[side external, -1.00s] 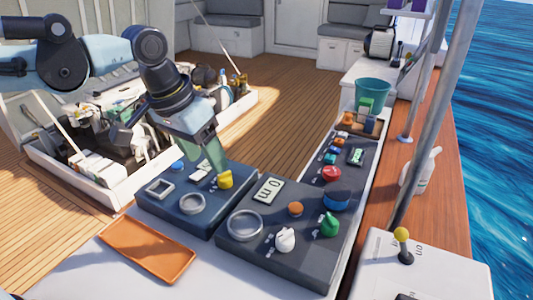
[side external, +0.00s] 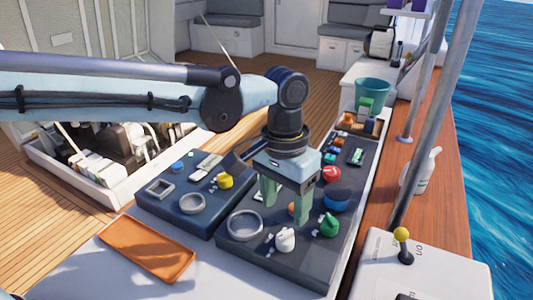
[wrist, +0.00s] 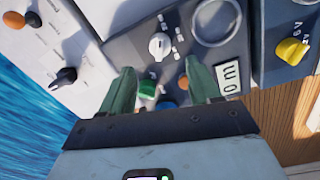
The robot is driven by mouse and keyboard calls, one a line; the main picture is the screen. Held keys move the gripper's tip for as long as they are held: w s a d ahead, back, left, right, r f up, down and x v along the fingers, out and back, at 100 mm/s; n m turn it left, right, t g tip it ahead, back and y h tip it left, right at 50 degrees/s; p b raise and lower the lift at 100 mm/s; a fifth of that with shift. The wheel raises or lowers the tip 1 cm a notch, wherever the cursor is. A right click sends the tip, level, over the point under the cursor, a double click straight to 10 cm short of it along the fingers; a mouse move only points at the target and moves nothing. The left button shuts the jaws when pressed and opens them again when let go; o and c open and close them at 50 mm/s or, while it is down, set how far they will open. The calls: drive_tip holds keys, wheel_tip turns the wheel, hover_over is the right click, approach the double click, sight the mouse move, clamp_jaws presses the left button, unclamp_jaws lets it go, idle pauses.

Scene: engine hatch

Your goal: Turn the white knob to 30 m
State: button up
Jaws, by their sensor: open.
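The white knob (side external: 285,239) stands on the front part of the dark right-hand panel (side external: 262,258). In the wrist view the white knob (wrist: 160,46) is ahead of the fingertips, with small white labels around it that are too small to read. My gripper (side external: 285,215) is open and empty above the panel, behind the white knob and apart from it. In the wrist view my gripper (wrist: 160,82) has its green fingers spread wide.
A green knob (side external: 330,224), a red knob (side external: 331,174) and a round ring (side external: 245,225) are on the same panel. A yellow knob (side external: 225,181) is on the left panel. An orange tray (side external: 147,250) lies in front. A metal pole (side external: 432,115) rises at right.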

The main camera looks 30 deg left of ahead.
sight(284, 233)
wheel_tip(284, 233, down, 8)
drive_tip(key=shift+d+r, duration=0.1)
drive_tip(key=shift+d, duration=0.05)
drive_tip(key=shift+c, duration=0.4)
drive_tip(key=c, duration=1)
